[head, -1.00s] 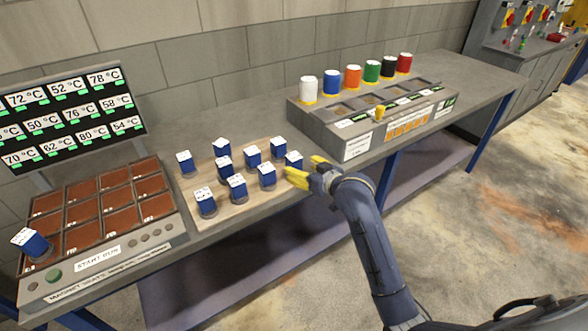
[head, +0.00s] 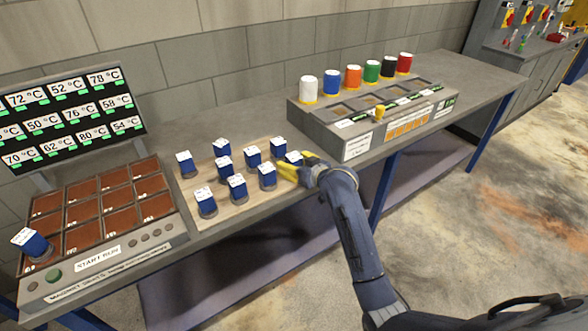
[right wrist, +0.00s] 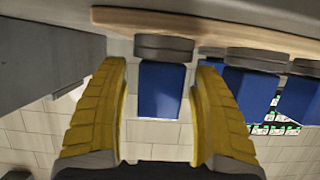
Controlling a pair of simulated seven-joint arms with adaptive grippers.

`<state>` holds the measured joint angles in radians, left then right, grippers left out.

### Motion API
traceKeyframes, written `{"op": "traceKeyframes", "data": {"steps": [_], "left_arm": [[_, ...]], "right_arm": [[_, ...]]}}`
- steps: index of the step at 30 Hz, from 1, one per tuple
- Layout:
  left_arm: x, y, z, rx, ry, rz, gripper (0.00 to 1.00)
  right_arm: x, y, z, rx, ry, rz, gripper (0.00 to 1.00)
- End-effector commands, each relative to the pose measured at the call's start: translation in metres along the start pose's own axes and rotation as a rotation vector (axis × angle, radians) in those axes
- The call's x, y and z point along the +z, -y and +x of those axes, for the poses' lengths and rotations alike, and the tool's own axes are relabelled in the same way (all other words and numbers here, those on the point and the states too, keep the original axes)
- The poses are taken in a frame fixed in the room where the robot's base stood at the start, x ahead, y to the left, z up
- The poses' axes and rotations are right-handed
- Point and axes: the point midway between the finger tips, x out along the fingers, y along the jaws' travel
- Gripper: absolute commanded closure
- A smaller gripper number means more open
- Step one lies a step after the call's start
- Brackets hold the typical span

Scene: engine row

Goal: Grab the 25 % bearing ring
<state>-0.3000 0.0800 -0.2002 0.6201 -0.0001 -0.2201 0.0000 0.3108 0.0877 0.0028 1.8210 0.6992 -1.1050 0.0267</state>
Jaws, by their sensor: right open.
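Several blue pieces with white labelled tops stand on a wooden board (head: 240,208); their grey ring-shaped bases show in the right wrist view. The labels are too small to read, so I cannot tell which is 25 %. My right gripper (head: 293,170) is open at the rightmost piece (head: 293,157), its yellow fingers partly hiding it. In the right wrist view, a blue piece (right wrist: 161,92) with a grey base (right wrist: 163,48) lies between the open fingers of the gripper (right wrist: 161,66), with gaps on both sides. My left gripper is not in view.
Neighbouring blue pieces (head: 267,176) stand close to the left. A heating plate station (head: 120,220) with one blue piece (head: 33,244) and a temperature display (head: 70,115) is at left. A grey rack (head: 345,135) with coloured cylinders (head: 353,77) stands to the right.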

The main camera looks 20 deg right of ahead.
Motion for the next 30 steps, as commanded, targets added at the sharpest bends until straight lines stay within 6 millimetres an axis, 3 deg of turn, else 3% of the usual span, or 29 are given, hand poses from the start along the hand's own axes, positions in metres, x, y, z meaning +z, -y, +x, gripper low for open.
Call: {"op": "traceKeyframes", "data": {"steps": [2,17,30], "left_arm": [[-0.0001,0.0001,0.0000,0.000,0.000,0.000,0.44],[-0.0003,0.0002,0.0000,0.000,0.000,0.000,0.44],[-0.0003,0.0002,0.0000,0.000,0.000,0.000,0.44]], "right_arm": [[0.0001,0.0000,-0.0001,0.000,0.000,0.000,0.40],[0.0002,0.0000,-0.0002,0.000,0.000,0.000,0.98],[-0.0061,-0.0002,-0.0019,0.000,-0.004,0.000,1.00]]}}
